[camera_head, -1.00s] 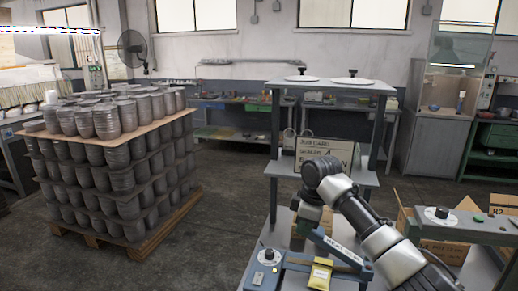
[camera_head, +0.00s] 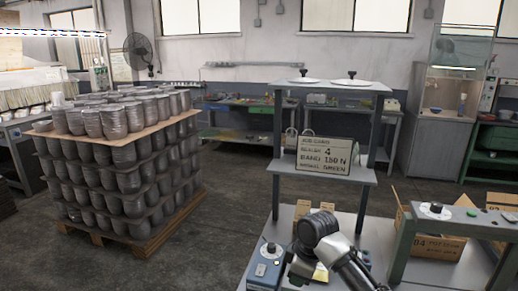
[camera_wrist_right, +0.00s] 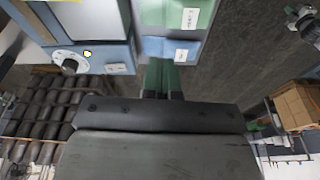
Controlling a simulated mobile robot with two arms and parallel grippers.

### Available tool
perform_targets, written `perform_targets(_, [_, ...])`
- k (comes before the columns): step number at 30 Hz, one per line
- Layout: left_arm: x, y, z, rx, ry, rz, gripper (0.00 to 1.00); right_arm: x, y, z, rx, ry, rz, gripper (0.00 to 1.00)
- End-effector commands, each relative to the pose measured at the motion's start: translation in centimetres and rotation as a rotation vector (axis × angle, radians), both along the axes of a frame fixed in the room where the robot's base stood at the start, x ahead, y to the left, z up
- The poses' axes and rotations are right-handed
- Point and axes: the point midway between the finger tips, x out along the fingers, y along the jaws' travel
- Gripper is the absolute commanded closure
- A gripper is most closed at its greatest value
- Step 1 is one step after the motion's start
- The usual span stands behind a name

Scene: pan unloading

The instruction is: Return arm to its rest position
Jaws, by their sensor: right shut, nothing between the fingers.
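My right arm (camera_head: 345,262) reaches in from the bottom of the head view, its dark joint in front of the grey bench. My right gripper is mostly hidden behind the arm there. In the right wrist view my right gripper (camera_wrist_right: 160,80) has its fingers together, with nothing held. Blue and green equipment (camera_wrist_right: 175,45) lies beyond the fingertips in that view. My left gripper is not in view.
A blue device with a knob (camera_head: 267,262) stands close left of the arm. A shelf with a job card (camera_head: 324,155) rises behind. A green-grey frame (camera_head: 403,245) and cardboard box (camera_head: 440,247) are right. Stacked metal pots (camera_head: 120,150) stand left; floor between is clear.

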Motion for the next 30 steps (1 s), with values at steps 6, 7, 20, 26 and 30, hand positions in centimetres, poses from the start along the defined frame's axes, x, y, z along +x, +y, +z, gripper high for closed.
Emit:
perform_targets(6, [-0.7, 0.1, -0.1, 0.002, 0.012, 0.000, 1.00, -6.3, 0.8, -6.4, 0.057, 0.006, -0.119, 1.00])
perform_targets(7, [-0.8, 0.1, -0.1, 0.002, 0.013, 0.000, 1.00, -7.5, 0.8, -7.3, 0.068, 0.007, -0.148, 1.00])
perform_targets(20, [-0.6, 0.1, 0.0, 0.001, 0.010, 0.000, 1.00, -24.7, -4.7, -12.6, 0.118, -0.029, -0.680, 1.00])
perform_targets(26, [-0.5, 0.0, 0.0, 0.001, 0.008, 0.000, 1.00, -29.2, -7.3, -12.1, 0.093, -0.054, -0.833, 1.00])
perform_targets(30, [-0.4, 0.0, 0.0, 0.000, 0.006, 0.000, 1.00, -31.7, -8.8, -11.4, 0.076, -0.070, -0.913, 1.00])
